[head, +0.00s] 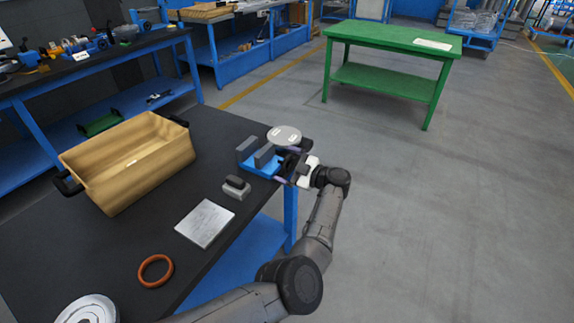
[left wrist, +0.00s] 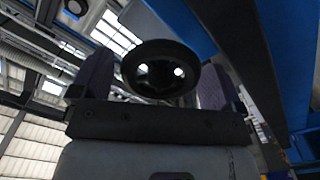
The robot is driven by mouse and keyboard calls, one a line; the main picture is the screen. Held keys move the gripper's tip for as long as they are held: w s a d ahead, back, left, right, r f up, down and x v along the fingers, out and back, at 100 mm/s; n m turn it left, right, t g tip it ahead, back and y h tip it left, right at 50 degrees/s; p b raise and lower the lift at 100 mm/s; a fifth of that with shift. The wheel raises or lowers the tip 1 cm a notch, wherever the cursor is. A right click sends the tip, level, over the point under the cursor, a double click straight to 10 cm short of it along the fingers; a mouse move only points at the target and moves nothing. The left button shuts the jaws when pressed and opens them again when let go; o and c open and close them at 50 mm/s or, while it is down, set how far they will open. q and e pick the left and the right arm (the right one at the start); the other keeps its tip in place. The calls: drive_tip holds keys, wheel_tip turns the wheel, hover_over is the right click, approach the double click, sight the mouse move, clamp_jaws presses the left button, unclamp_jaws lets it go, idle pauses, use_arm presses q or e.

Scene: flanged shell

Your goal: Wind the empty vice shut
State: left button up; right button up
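The blue vice (head: 258,166) stands at the right edge of the dark bench, with two grey jaws. A gap shows between the jaws, and no workpiece is visible in it. My left gripper (head: 285,168) is at the vice's right end, where its handwheel is mostly hidden in the head view. In the left wrist view the round black handwheel (left wrist: 160,70) sits between the two fingers (left wrist: 160,85). The fingers appear to touch its rim on both sides. My right gripper is in neither view.
A tan bin (head: 130,160) with black handles stands on the bench (head: 160,225). A small grey block (head: 236,190), a square metal plate (head: 205,223), an orange ring (head: 155,271) and a flanged round part (head: 88,310) lie nearer. A pale disc (head: 284,135) is beside the vice.

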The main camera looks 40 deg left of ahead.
use_arm(q)
drive_tip(key=v, duration=0.6)
drive_tip(key=shift+d+p, duration=0.1)
drive_tip(key=shift+p, duration=0.25)
drive_tip(key=b, duration=0.2)
approach(289, 165)
drive_tip(key=shift+v, duration=1.55)
drive_tip(key=shift+f, duration=0.1)
